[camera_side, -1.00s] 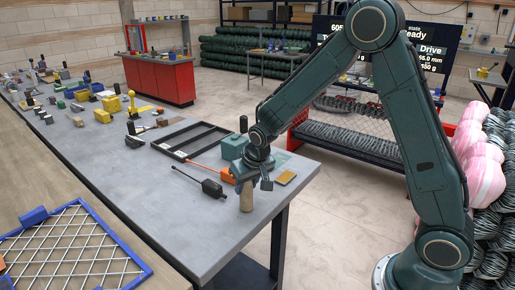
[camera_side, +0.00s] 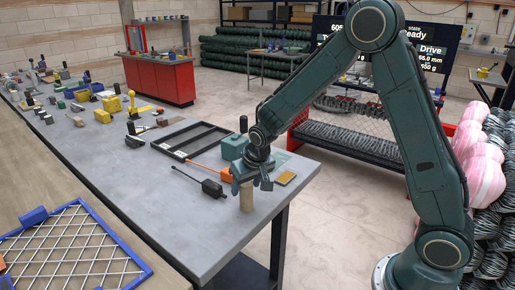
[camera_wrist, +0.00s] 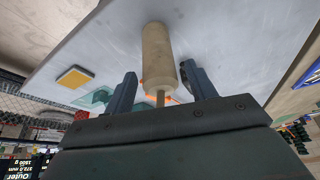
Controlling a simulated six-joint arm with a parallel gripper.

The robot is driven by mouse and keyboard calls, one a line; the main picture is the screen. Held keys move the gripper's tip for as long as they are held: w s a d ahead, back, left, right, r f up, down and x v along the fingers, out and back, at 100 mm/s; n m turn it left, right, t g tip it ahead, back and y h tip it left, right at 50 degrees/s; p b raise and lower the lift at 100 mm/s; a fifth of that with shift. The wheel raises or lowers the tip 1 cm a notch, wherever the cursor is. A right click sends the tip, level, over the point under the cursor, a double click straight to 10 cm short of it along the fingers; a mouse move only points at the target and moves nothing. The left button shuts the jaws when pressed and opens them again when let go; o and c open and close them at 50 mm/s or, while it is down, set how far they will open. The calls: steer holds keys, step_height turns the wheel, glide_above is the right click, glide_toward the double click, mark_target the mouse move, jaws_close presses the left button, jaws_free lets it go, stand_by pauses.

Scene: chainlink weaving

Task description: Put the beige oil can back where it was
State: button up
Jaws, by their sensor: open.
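The beige oil can (camera_side: 246,198), a pale cylinder, stands upright on the grey bench near its front right corner. In the wrist view the can (camera_wrist: 157,55) lies between my two fingers, its thin spout pointing back at the gripper body. My gripper (camera_side: 251,186) is above and around the can's upper part in the side view. In the wrist view the gripper (camera_wrist: 162,78) is open, with a visible gap between each finger and the can. The can's far side is hidden.
A black tool with a thin rod (camera_side: 212,188) lies left of the can. An orange tool (camera_side: 226,174) and a teal box (camera_side: 234,147) are behind it. A yellow-topped pad (camera_side: 285,178) lies right. The bench is clear in front and to the left.

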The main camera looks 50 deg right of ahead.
steer(key=v, duration=1.2)
steer(key=shift+s, duration=0.1)
stand_by(0.5)
steer(key=s+r+n, duration=0.1)
steer(key=s+r, duration=0.3)
steer(key=s, duration=0.8)
steer(key=s+a+r+n+t+y, duration=0.1)
steer(key=s+r, duration=0.3)
steer(key=s, duration=0.8)
steer(key=shift+n, duration=0.8)
